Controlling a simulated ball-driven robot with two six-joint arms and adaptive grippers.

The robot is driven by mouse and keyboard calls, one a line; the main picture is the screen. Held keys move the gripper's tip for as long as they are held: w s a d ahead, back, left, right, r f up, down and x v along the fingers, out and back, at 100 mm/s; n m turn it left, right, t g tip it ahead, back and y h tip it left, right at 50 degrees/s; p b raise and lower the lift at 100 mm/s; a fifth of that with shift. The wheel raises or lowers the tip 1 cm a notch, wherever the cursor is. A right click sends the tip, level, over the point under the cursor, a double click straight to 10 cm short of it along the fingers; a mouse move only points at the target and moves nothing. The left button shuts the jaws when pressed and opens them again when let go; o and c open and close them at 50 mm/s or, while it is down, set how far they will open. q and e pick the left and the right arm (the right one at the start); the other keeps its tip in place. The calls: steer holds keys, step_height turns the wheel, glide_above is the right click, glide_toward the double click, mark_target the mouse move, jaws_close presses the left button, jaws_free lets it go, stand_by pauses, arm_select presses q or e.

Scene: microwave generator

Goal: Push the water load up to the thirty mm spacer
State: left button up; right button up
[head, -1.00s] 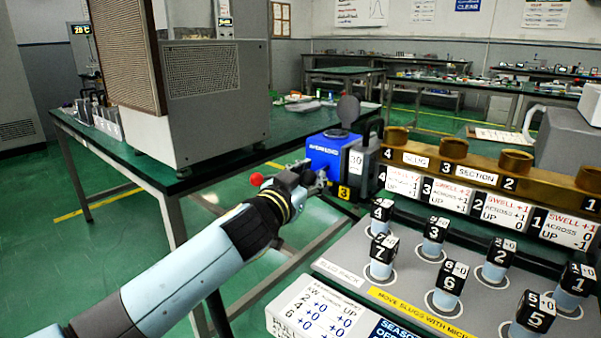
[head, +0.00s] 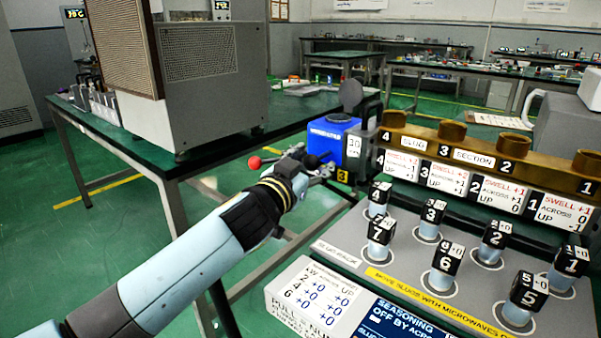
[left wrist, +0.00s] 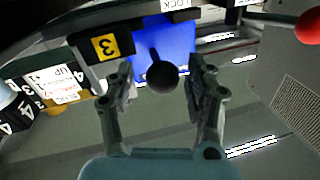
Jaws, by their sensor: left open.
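The water load is a blue box (head: 328,136) with a round dark cap standing above it, at the left end of the brass slug section. The spacer (head: 354,147), a grey block with a white number label, stands directly right of it; I cannot tell whether a gap lies between them. My left gripper (head: 318,168) is low at the front of the blue box. In the left wrist view the open fingers (left wrist: 162,88) stand either side of a dark ball knob (left wrist: 162,77) in front of the blue box (left wrist: 165,45). My right gripper is out of view.
The brass slug section (head: 470,155) runs right from the spacer. Numbered slugs (head: 445,262) stand in a grey rack below it. A large grey cabinet (head: 205,85) stands on the green bench at left. A red ball (head: 254,162) is left of my gripper.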

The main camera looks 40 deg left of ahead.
arm_select(q)
steer(key=s+d, duration=0.1)
steer(key=s, duration=1)
steer(key=shift+d, duration=0.15)
